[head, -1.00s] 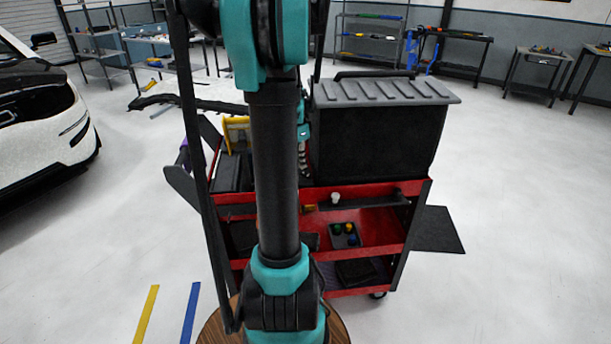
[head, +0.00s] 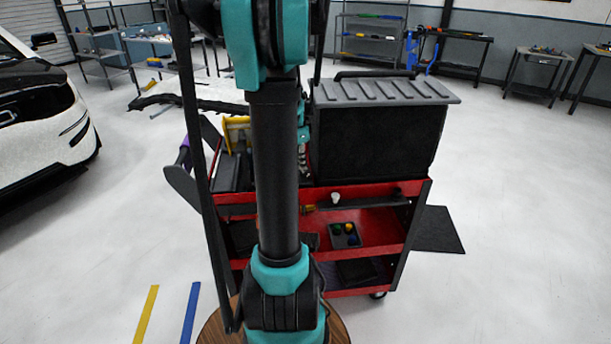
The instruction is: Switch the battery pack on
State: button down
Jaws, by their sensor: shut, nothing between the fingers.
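No battery pack or switch can be made out for certain. A large black box (head: 375,140) with a grey ribbed lid stands on top of the red cart, right of my arm; I cannot tell whether it is the pack. My upright arm covers the middle of the view and the cart top behind it. Only a small teal and silver part of my gripper end (head: 303,155) shows just right of the arm, over the cart, close to the box's left side. The jaws are shut and empty; the fingertips and any contact are hidden.
The red cart (head: 375,188) holds a yellow item (head: 236,132) at left and a tray (head: 343,236) of small coloured pieces on a lower shelf. A white car (head: 45,130) stands at left. Open floor (head: 530,220) lies at right. Shelves and benches line the back.

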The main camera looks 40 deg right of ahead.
jog(key=shift+f, duration=0.65)
dwell(0.3)
jog(key=shift+r, duration=3.5)
